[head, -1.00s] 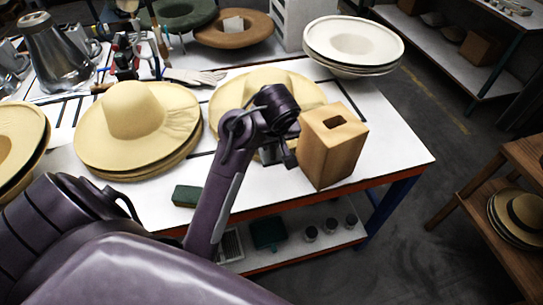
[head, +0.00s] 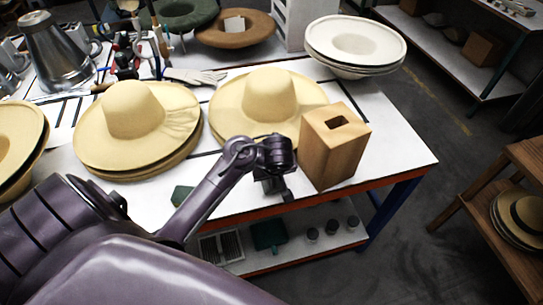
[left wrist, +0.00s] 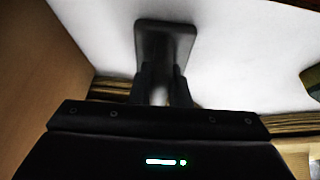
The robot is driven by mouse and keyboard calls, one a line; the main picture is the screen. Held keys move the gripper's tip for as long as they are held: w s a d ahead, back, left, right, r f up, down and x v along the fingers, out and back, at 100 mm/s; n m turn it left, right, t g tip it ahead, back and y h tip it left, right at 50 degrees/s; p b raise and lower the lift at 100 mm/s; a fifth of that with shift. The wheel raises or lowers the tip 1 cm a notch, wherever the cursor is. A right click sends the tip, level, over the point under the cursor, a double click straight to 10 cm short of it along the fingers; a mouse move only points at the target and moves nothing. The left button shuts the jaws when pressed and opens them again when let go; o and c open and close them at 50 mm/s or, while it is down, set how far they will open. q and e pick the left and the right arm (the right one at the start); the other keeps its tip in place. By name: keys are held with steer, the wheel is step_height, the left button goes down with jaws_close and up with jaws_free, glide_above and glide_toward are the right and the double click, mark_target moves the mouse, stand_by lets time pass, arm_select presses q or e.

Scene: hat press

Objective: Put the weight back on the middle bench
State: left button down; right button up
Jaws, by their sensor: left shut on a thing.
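My left gripper (head: 274,180) is over the front part of the white-topped bench (head: 385,150), just left of the wooden block. In the left wrist view the gripper (left wrist: 162,88) is shut on a dark weight (left wrist: 165,40) with a flat, rounded rectangular end. In the head view the gripper mostly hides the weight. Whether the weight touches the bench top I cannot tell. My right gripper is not in view.
A wooden block with a slot (head: 335,150) stands close right of the gripper. Straw hats (head: 268,92) (head: 135,110) lie behind it. A green pad (head: 182,195) is near the front edge. White hat shapes (head: 355,45) are stacked at the back right. The bench's right end is clear.

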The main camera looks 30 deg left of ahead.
arm_select(q)
steer(key=shift+d+r, duration=0.1)
steer(key=shift+f, duration=0.3)
steer(key=c, duration=1.4)
jaws_free()
steer(key=shift+o, duration=0.2)
steer(key=shift+r, duration=0.1)
steer(key=shift+s+d+r, duration=0.1)
steer(key=shift+r, duration=0.35)
steer(key=v, duration=1.1)
steer(key=shift+r, duration=0.2)
steer(key=shift+s, duration=0.1)
